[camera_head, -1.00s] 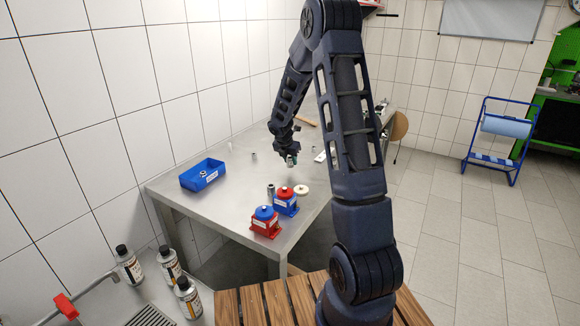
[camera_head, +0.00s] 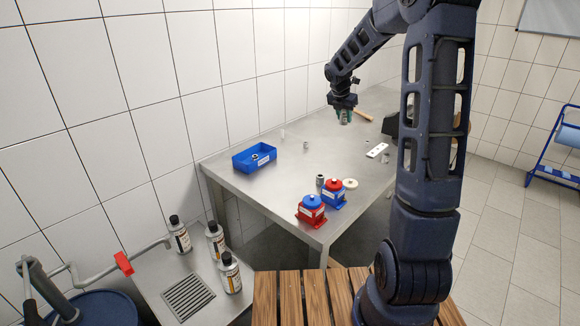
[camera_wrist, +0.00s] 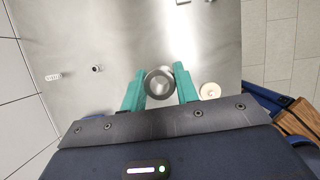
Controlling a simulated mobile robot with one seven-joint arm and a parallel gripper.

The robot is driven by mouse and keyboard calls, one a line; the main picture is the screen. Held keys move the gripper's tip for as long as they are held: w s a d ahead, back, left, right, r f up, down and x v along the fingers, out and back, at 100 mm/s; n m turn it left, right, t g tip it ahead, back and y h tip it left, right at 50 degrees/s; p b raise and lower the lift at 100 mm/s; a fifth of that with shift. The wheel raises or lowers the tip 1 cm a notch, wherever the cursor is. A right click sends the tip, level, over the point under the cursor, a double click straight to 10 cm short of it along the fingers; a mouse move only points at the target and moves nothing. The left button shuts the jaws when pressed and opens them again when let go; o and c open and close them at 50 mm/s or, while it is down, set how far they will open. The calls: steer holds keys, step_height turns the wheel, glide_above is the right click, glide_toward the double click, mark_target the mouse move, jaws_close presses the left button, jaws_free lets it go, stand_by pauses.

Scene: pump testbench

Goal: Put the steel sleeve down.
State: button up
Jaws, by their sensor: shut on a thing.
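The steel sleeve (camera_wrist: 160,83) is a short, hollow grey cylinder. In the wrist view I look into its open end, with one teal finger on each side. My gripper (camera_wrist: 159,88) is shut on it. In the head view my gripper (camera_head: 344,115) points down over the far part of the steel table (camera_head: 262,192), with the sleeve (camera_head: 345,118) showing small between its fingers. I cannot tell whether the sleeve's lower end touches the table.
A wooden handle (camera_head: 364,115) lies just right of my gripper, and a white plate (camera_head: 377,150) lies nearer. A blue bin (camera_head: 255,156), a blue-topped pump (camera_head: 311,209), a red-topped pump (camera_head: 334,193) and a small metal part (camera_head: 306,145) stand nearer. Bare tabletop surrounds my gripper's left side.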

steer(key=s+a+n, duration=0.1)
steer(key=s+a, duration=0.5)
steer(key=a, duration=0.5)
steer(key=s+a, duration=0.5)
steer(key=a, duration=0.6)
steer(key=s+a+n, duration=0.1)
steer(key=s+a, duration=0.5)
steer(key=a, duration=0.5)
steer(key=shift+y, duration=0.3)
step_height(320, 180, down, 20)
steer(key=shift+a+r, duration=0.1)
steer(key=o, duration=1.1)
steer(key=v, duration=1.2)
steer(key=shift+s, duration=0.2)
